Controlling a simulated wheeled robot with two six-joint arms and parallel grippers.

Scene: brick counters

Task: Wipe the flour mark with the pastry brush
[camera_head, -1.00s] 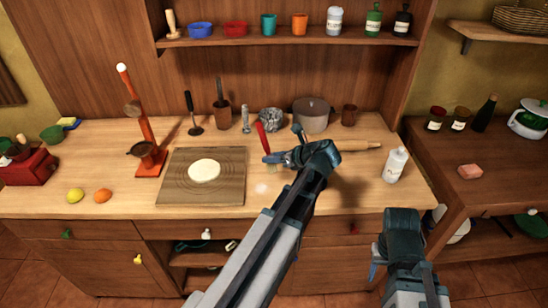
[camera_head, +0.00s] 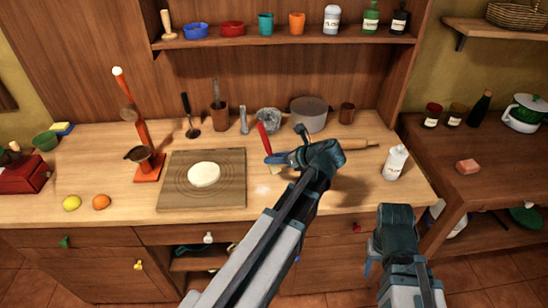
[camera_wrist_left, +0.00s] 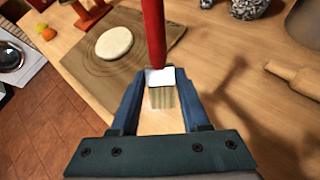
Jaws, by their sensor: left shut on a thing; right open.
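The pastry brush has a red handle (camera_head: 264,138), a white ferrule and pale bristles. In the left wrist view the brush (camera_wrist_left: 153,35) stands nearly upright, bristles down. My left gripper (camera_head: 274,160) is shut on the brush near its ferrule; its fingers (camera_wrist_left: 160,76) flank it. The flour mark (camera_head: 262,190) is a faint pale patch on the wooden counter, right of the pastry board and just in front of the brush. Whether the bristles touch the counter I cannot tell. My right gripper (camera_head: 372,258) is open and empty in front of the counter's edge.
The board (camera_head: 172,188) with round dough (camera_head: 204,174) lies left of the mark. A rolling pin (camera_head: 358,145) and white bottle (camera_head: 396,162) are to the right. A grey pot (camera_head: 309,116) and foil-like ball (camera_head: 268,121) stand behind. The counter around the mark is clear.

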